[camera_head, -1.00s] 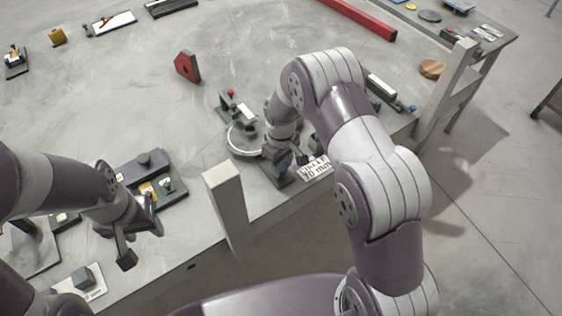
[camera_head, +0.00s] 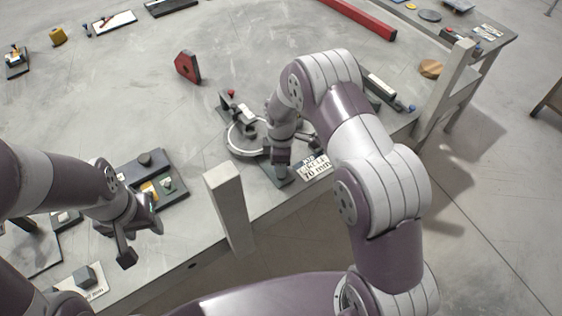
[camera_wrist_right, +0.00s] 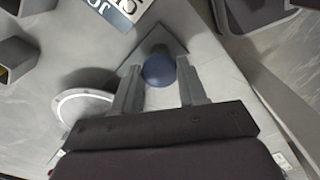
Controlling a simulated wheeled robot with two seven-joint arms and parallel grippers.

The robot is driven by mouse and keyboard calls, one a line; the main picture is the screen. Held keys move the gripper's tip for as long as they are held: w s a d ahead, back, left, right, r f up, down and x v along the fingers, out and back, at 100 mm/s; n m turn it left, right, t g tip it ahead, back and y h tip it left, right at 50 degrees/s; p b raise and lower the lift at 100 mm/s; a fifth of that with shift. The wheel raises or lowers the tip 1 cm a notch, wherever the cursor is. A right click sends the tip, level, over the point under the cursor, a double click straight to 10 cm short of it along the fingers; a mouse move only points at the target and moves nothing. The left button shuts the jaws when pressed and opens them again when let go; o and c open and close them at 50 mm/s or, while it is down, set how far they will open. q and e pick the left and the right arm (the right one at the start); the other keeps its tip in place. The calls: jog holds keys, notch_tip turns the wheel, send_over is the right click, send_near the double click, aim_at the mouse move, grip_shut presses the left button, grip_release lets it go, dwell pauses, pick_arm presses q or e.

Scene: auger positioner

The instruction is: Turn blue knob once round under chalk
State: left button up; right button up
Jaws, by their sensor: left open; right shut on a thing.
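The blue knob (camera_wrist_right: 159,70) is a round ball on a grey plate, seen in the right wrist view. My right gripper (camera_wrist_right: 159,82) is shut on it, one finger at each side. In the head view my right gripper (camera_head: 281,158) is at the table's front edge, and its hand hides the knob. Beside it lies a pale ring-shaped disc (camera_head: 234,143), with a small pale block (camera_head: 244,112) above its far side. I cannot tell for sure which part is the chalk. My left gripper (camera_head: 142,240) is open and empty over the front edge at the left.
A white label reading "JOB CIRCLE 70 mm" (camera_head: 315,168) lies right of the knob. A grey post (camera_head: 229,210) stands at the front edge between my arms. A dark tray with small parts (camera_head: 172,187) is near my left gripper. A red block (camera_head: 187,67) stands further back.

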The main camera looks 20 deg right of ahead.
jog(key=shift+w+n, duration=0.1)
jog(key=shift+n, duration=0.2)
jog(key=o, duration=1.1)
jog(key=shift+c, duration=0.2)
notch_tip(320, 180, up, 13)
jog(key=b, duration=0.1)
jog(key=shift+f, duration=0.1)
